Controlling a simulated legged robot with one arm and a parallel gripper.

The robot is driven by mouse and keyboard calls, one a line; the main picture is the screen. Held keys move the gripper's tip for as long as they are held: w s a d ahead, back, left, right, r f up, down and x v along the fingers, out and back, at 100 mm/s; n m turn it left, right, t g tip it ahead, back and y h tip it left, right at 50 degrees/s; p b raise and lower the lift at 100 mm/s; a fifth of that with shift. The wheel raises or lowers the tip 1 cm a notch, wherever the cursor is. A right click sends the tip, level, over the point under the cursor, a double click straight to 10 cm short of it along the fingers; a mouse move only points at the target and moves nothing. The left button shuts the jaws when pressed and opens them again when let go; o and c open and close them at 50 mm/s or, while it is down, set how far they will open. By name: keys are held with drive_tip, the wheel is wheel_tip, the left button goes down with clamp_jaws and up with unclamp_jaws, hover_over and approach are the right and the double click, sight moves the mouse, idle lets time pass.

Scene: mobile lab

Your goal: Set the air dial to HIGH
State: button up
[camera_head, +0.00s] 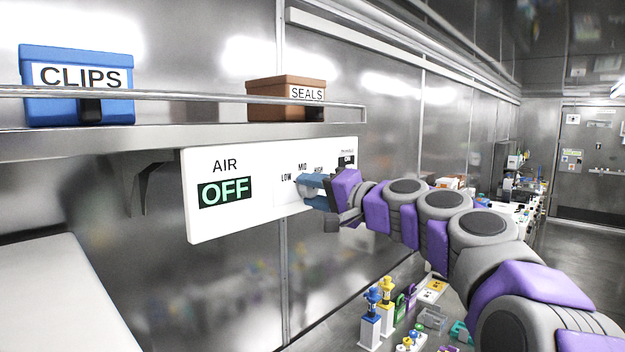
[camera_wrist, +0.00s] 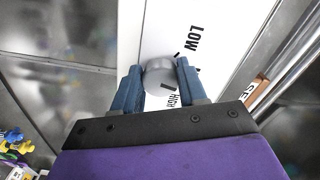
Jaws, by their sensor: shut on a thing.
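The white air panel (camera_head: 236,215) on the wall reads AIR, with OFF lit green on its display (camera_head: 224,191). LOW, MID and HIGH labels stand at its right part; HIGH is partly covered by my gripper (camera_head: 310,190). In the wrist view, the grey round dial (camera_wrist: 158,72) sits between the two blue fingers of my gripper (camera_wrist: 160,84), which are shut on it. A dark mark shows at the dial's edge near the HIGH label (camera_wrist: 174,101); I cannot tell surely whether it is the pointer. The LOW label (camera_wrist: 195,40) is farther up. The head view hides the dial.
A shelf with a rail (camera_head: 200,135) runs above the panel, holding a blue CLIPS box (camera_head: 75,107) and a brown SEALS box (camera_head: 275,86). Below my arm are blue and yellow bottle-like items (camera_head: 371,318) and several small things. A white surface (camera_head: 60,300) lies at lower left.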

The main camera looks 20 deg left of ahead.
drive_tip(key=m+p, duration=0.9)
drive_tip(key=p, duration=0.1)
drive_tip(key=shift+r, duration=0.1)
drive_tip(key=shift+m, duration=0.4)
drive_tip(key=shift+w+f, duration=0.1)
drive_tip(key=shift+f, duration=0.15)
drive_tip(key=o, duration=1.1)
drive_tip(key=shift+w+d+r+p, duration=0.1)
drive_tip(key=shift+w+p, duration=0.05)
drive_tip(key=shift+p, duration=0.15)
drive_tip(key=shift+c, duration=0.2)
drive_tip(key=shift+r, duration=0.1)
